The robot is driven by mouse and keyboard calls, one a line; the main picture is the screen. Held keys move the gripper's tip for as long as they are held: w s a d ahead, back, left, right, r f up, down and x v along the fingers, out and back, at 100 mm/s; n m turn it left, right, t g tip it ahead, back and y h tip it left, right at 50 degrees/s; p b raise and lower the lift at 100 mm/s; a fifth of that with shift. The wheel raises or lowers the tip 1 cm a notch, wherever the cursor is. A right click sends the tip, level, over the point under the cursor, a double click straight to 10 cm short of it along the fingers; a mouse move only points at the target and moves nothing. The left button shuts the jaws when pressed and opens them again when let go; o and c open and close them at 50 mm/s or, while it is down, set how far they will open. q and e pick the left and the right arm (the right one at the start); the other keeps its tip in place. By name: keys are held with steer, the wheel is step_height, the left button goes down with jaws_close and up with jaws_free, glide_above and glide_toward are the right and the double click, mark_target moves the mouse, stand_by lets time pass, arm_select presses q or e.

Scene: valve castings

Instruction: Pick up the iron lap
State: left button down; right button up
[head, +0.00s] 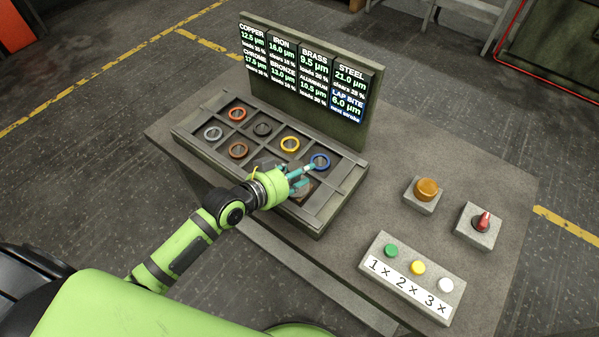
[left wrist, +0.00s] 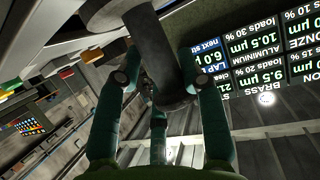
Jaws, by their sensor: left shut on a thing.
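My left gripper (head: 300,178) is over the near right part of the tray (head: 340,196) in the head view. In the left wrist view its teal fingers (left wrist: 158,82) are closed around a dark grey, rounded piece (left wrist: 165,50). No label on this piece is readable, so I cannot tell that it is the iron lap. In the head view the hand largely hides it. My right gripper is not in view.
A board (head: 305,75) behind the tray lists metals; its IRON entry reads 16.0 µm. On the bench right of the tray stand an orange button (head: 427,189), a red-knobbed switch (head: 483,222) and a box marked 1×, 2×, 3× (head: 410,281). Bench between them is clear.

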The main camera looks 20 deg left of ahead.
arm_select(q)
step_height(320, 180, up, 4)
steer(key=shift+w, duration=0.15)
steer(key=s+d+r+p, duration=0.3)
steer(key=s+d+r, duration=0.4)
steer(key=s+r, duration=0.2)
steer(key=shift+d+r, duration=0.2)
steer(key=shift+r, duration=0.2)
stand_by(0.3)
